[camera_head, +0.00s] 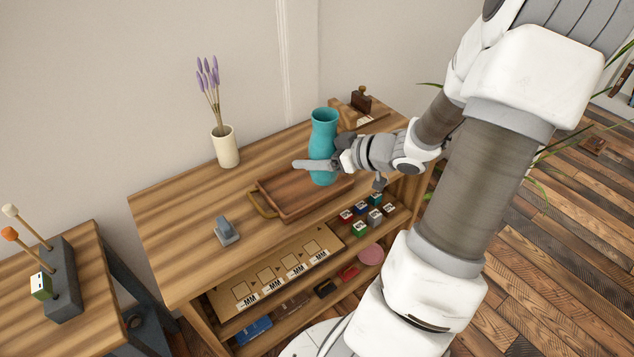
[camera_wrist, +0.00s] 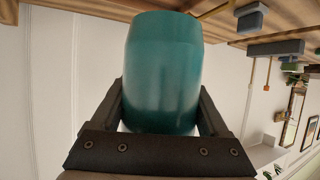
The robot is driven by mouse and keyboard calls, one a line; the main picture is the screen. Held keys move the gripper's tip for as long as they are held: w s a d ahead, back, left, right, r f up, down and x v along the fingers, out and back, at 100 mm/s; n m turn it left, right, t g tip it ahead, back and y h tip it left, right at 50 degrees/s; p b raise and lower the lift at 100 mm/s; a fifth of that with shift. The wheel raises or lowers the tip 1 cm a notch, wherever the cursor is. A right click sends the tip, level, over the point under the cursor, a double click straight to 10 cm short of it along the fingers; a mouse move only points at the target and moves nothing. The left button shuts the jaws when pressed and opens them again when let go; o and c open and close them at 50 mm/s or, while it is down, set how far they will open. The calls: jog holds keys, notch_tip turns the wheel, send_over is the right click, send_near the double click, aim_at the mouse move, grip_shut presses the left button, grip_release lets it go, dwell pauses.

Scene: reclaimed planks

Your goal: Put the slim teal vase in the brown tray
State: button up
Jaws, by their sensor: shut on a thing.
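The slim teal vase (camera_head: 323,132) stands upright in the head view, over the right part of the brown tray (camera_head: 282,204). My gripper (camera_head: 322,166) is shut around the vase from the right. In the wrist view, the teal vase (camera_wrist: 164,72) fills the middle between the two dark fingers of my gripper (camera_wrist: 160,115). The vase's lower end overlaps the tray in the head view. I cannot tell whether its base touches the tray floor or hangs just above it.
A cream vase with lavender (camera_head: 226,146) stands at the back left of the wooden table (camera_head: 170,215). A grey object (camera_head: 227,232) sits left of the tray. A dark-handled stamp (camera_head: 361,101) is at the back right. Small coloured blocks (camera_head: 361,214) lie on the shelf below.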

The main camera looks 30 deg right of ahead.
jog(key=shift+s+d, duration=0.45)
jog(key=shift+s, duration=0.05)
jog(key=b, duration=0.6)
send_over(280, 190)
notch_tip(280, 190, down, 7)
jog(key=shift+w, duration=0.1)
jog(key=shift+f+b, duration=1.05)
jog(key=shift+f, duration=0.85)
jog(key=shift+f, duration=0.1)
jog(key=o, duration=1.6)
jog(key=shift+c, duration=0.2)
